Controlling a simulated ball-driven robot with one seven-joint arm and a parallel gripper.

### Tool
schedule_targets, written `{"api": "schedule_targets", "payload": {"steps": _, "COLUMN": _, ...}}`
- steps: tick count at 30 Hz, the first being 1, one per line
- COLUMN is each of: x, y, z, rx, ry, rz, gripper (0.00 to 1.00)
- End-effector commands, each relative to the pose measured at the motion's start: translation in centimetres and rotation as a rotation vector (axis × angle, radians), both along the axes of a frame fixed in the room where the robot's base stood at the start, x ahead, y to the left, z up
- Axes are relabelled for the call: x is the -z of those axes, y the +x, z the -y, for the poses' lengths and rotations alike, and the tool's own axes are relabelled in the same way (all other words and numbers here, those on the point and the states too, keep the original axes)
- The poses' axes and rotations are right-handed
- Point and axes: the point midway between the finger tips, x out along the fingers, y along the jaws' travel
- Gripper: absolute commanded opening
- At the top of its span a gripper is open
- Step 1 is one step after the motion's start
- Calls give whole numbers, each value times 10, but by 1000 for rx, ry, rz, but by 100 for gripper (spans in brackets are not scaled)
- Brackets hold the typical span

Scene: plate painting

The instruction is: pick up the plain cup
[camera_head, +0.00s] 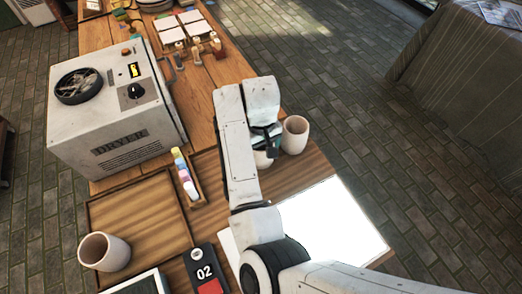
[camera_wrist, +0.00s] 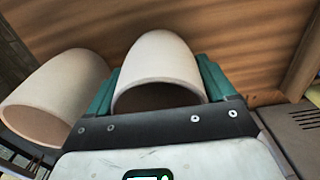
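A plain pale cup (camera_wrist: 160,62) lies between the two green fingers of my gripper (camera_wrist: 158,66) in the wrist view, its mouth towards the wrist camera. The fingers flank it closely; whether they press on it I cannot tell. In the head view this cup (camera_head: 262,159) shows only in part below my gripper (camera_head: 266,143), which hides the rest. A second pale cup (camera_head: 295,135) stands upright just right of my gripper; it also shows at the left in the wrist view (camera_wrist: 62,92). A third pale cup (camera_head: 104,252) stands at the lower left. No markings show on any cup.
The grey dryer (camera_head: 112,118) stands at the left of the wooden table, with a small rack of coloured bottles (camera_head: 185,173) beside it. A wooden tray (camera_head: 140,212) and a bright white panel (camera_head: 335,222) lie nearer. Paint pots (camera_head: 197,48) stand farther back.

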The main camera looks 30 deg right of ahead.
Motion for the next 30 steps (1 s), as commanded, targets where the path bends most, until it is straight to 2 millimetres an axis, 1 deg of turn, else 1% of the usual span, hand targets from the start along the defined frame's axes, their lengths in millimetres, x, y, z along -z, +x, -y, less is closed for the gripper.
{"api": "schedule_targets", "payload": {"steps": 1, "x": 0, "y": 0, "z": 0, "rx": 0, "ry": 0, "rz": 0, "gripper": 70}}
{"api": "schedule_targets", "payload": {"steps": 10, "x": 0, "y": 0, "z": 0, "rx": 0, "ry": 0, "rz": 0, "gripper": 42}}
{"api": "schedule_targets", "payload": {"steps": 20, "x": -4, "y": 1, "z": 0, "rx": 0, "ry": -1, "rz": 3, "gripper": 42}}
{"api": "schedule_targets", "payload": {"steps": 25, "x": -17, "y": 1, "z": 1, "rx": 1, "ry": -1, "rz": 4, "gripper": 42}}
{"api": "schedule_targets", "payload": {"steps": 28, "x": -31, "y": 1, "z": 1, "rx": 1, "ry": -1, "rz": 5, "gripper": 42}}
{"api": "schedule_targets", "payload": {"steps": 30, "x": -40, "y": -6, "z": 2, "rx": 2, "ry": -2, "rz": 3, "gripper": 42}}
